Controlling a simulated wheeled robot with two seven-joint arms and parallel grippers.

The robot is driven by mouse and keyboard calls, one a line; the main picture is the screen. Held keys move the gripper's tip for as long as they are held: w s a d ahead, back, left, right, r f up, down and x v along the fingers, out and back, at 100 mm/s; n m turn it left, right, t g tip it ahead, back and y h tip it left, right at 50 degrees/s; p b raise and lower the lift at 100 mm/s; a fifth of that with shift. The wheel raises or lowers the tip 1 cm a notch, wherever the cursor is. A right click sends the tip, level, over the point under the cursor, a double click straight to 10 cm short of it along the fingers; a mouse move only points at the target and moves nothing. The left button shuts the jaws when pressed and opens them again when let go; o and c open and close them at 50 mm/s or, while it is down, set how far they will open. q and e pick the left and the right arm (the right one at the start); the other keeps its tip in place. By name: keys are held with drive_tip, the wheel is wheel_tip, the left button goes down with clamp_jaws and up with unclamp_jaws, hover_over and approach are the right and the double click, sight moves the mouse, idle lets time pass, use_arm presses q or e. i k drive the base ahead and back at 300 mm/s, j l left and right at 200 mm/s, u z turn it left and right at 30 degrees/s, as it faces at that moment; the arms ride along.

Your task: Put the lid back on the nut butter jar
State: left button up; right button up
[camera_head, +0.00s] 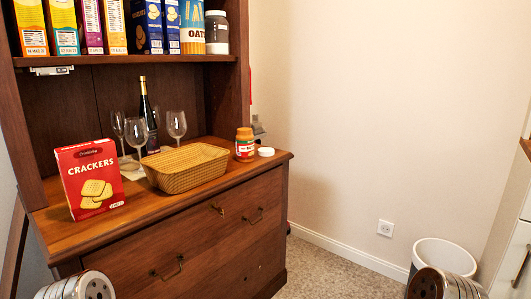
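The nut butter jar (245,147) stands upright near the right end of the wooden hutch counter. It has a red, white and green label, and its top looks brownish-orange with no white lid on it. A round white lid (266,152) lies flat on the counter just right of the jar, close to the counter's right edge. Only rounded metallic parts of my arms show at the bottom left and bottom right corners. Neither of my grippers is in view.
A woven basket (187,169) sits left of the jar, with a red crackers box (90,180) farther left. Wine glasses (136,132) and a dark bottle (148,115) stand behind. A shelf (140,59) with boxes overhangs the counter. A white bin (445,257) stands at right.

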sight(244, 137)
drive_tip(key=l+u, duration=0.1)
drive_tip(key=u, duration=0.3)
drive_tip(key=i+l+u, duration=0.1)
drive_tip(key=u, duration=0.3)
drive_tip(key=l+u, duration=0.15)
drive_tip(key=u, duration=0.3)
drive_tip(key=l+u, duration=0.3)
drive_tip(key=l, duration=0.25)
drive_tip(key=l+u, duration=0.25)
drive_tip(key=l, duration=0.3)
drive_tip(key=k+l+u, duration=0.15)
drive_tip(key=l+u, duration=0.15)
drive_tip(key=l, duration=0.2)
drive_tip(key=k+l, duration=0.1)
drive_tip(key=l, duration=0.6)
drive_tip(key=k+l, duration=0.15)
drive_tip(key=l, duration=0.2)
